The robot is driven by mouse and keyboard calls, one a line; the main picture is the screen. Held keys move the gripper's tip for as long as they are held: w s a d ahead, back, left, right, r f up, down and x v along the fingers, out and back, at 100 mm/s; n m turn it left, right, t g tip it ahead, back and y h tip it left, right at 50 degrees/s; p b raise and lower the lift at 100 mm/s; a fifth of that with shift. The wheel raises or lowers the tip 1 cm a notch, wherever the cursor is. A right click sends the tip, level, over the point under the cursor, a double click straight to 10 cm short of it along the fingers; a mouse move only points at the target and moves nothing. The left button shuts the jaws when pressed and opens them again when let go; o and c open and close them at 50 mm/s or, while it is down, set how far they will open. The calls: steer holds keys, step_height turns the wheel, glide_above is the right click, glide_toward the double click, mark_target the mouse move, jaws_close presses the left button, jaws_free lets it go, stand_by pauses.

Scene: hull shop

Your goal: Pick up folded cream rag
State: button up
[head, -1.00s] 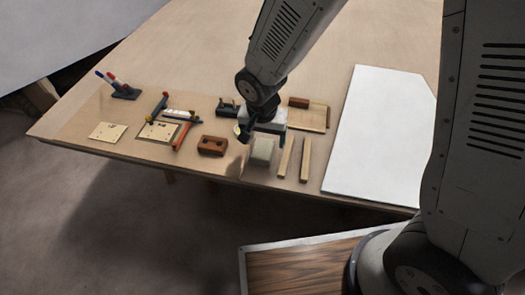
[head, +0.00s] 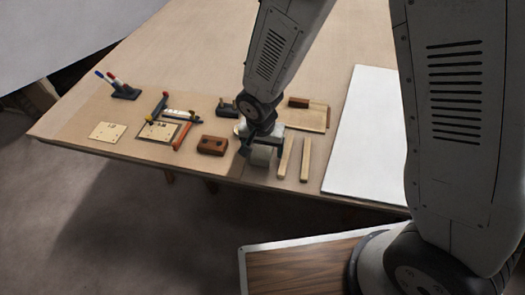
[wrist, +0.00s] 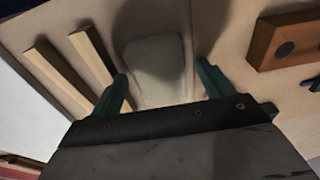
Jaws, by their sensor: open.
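The folded cream rag (wrist: 157,72) lies on the table in the wrist view, a pale rounded rectangle partly in shadow. In the head view the rag (head: 261,156) is mostly covered by my gripper. My gripper (wrist: 163,83) is open, with its green fingers apart, one at each side of the rag. Nothing is held between the fingers. In the head view my gripper (head: 262,148) is low over the rag. I cannot tell how much height is left between the fingertips and the table.
Two wooden strips (head: 285,158) lie just right of the rag, and a reddish-brown block (head: 212,145) with dark holes lies to its left. A large white panel (head: 362,140) lies further right. Clamps and a marker holder (head: 125,92) are at the left.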

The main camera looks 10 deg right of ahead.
steer(key=c, duration=1.1)
steer(key=shift+r, duration=0.1)
steer(key=shift+c, duration=0.2)
